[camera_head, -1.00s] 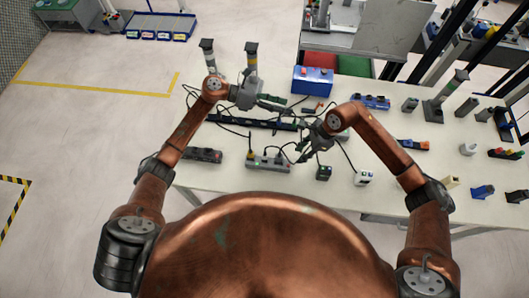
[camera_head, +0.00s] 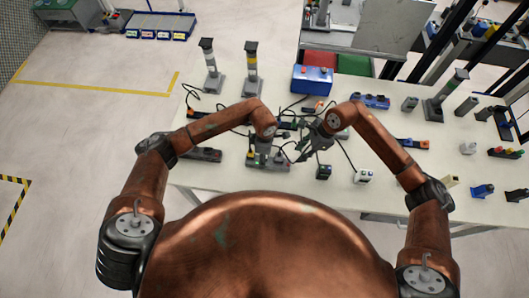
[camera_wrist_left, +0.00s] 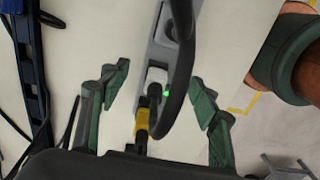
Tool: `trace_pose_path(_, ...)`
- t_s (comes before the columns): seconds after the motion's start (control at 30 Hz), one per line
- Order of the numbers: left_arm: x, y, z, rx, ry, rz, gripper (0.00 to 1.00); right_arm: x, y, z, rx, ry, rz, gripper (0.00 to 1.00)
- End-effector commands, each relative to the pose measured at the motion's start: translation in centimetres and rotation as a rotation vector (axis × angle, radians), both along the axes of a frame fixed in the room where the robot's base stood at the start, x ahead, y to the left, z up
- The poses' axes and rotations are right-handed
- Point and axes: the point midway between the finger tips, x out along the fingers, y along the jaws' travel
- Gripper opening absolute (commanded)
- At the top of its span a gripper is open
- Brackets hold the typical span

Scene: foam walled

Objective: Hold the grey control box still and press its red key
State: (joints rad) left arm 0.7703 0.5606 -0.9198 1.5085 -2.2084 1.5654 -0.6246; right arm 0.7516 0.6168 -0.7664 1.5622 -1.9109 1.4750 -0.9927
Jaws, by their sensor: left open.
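A long grey box (camera_head: 283,164) lies near the front edge of the table, partly hidden under my left arm. It looks like the grey control box, but I cannot make out a red key on it. My left gripper (camera_wrist_left: 157,100) is open, its two green-grey fingers apart on either side of a grey housing (camera_wrist_left: 160,52) with a black cable, a yellow plug and a lit green lamp. The fingers do not appear to touch it. My right gripper (camera_head: 309,150) hangs just right of the grey box, apparently empty; its jaw opening is too small to tell.
A dark box (camera_head: 205,154) with a reddish part lies to the left. A blue box (camera_head: 312,79) with red parts stands behind. A small black device (camera_head: 323,172) and a white one (camera_head: 363,177) are to the right. Loose cables cross the middle of the table.

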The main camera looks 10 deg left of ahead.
Motion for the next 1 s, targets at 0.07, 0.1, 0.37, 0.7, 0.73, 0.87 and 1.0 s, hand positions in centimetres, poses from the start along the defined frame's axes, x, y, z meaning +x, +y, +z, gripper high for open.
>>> trace_pose_path(0.07,-0.1,-0.1,-1.3,-0.001,0.003,0.0,0.56,0.0,0.0,0.0,0.0,0.0,0.0,0.29)
trace_pose_path(0.1,-0.1,-0.1,-1.8,-0.001,0.003,0.001,0.56,0.0,0.0,0.0,0.0,0.0,0.0,0.29)
trace_pose_path(0.37,-0.1,-0.1,-3.7,-0.003,0.001,-0.001,0.56,0.0,0.0,0.0,0.0,0.0,0.0,0.29)
trace_pose_path(0.7,0.0,-0.1,-3.8,-0.003,0.001,-0.001,0.52,0.0,0.0,0.0,0.0,0.0,0.0,0.29)
trace_pose_path(0.73,0.0,-0.1,-3.8,-0.003,0.001,-0.001,0.5,0.0,0.0,0.0,0.0,0.0,0.0,0.29)
trace_pose_path(0.87,0.0,-0.1,-3.8,-0.003,0.0,-0.001,0.41,0.0,0.0,0.0,0.0,0.0,0.0,0.29)
trace_pose_path(1.0,0.0,-0.1,-3.8,-0.003,0.0,-0.001,0.31,0.0,0.0,0.0,0.0,0.0,0.0,0.29)
